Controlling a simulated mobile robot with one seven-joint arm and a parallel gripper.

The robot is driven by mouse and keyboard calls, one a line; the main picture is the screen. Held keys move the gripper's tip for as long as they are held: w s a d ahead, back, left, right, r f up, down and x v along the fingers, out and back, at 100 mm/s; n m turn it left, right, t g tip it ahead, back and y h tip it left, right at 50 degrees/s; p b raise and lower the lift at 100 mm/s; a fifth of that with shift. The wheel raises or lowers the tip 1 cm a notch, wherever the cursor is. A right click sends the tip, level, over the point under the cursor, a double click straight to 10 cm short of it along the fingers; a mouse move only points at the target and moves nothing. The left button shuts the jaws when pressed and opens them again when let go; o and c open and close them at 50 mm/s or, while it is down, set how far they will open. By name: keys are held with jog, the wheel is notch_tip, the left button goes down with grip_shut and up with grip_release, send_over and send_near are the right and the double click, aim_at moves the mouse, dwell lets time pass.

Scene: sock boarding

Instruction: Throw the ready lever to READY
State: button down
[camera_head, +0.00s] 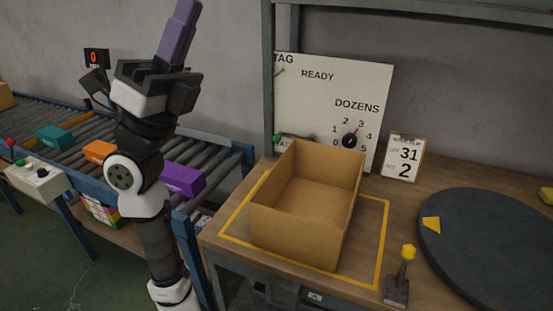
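The white board (330,97) stands at the back of the table with the words READY and DOZENS on it. A green-knobbed lever (277,139) sticks out at its lower left, its knob to the left. A word beside it is partly hidden by the cardboard box, as is the lever's base. No other lever shows clearly by the word READY. My gripper (178,30) is raised at the upper left, away from the board, with a long purple piece pointing up. I cannot tell whether this is its fingers or something held.
The open, empty cardboard box (305,235) stands in front of the board. A black dial (350,140), a clipboard (403,157), a yellow-knobbed lever (408,253) and a dark turntable (490,245) are further right. The conveyor (225,160) at left carries coloured packets.

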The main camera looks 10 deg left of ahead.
jog(key=w+d+f+n+t+y+b, duration=0.25)
jog(key=w+f+y, duration=0.35)
jog(key=w+f, duration=0.35)
jog(key=w+d+f+n+t+y+b, duration=0.1)
jog(key=w+d+f+n+y+b, duration=0.2)
jog(key=w+f+y, duration=0.65)
jog(key=w+a+f+n+g+y+b, duration=0.1)
jog(key=w+a+f+y, duration=0.1)
jog(key=w+f, duration=0.3)
jog(key=w+a+f+n+g+y+b, duration=0.1)
jog(key=w+f+y, duration=0.3)
jog(key=f, duration=0.8)
jog(key=shift+w+a+f+g, duration=0.35)
jog(key=shift+w+a+g, duration=0.3)
jog(key=shift+w, duration=0.45)
jog(key=p+x, duration=0.1)
jog(key=x, duration=0.9)
jog(key=shift+r, duration=0.15)
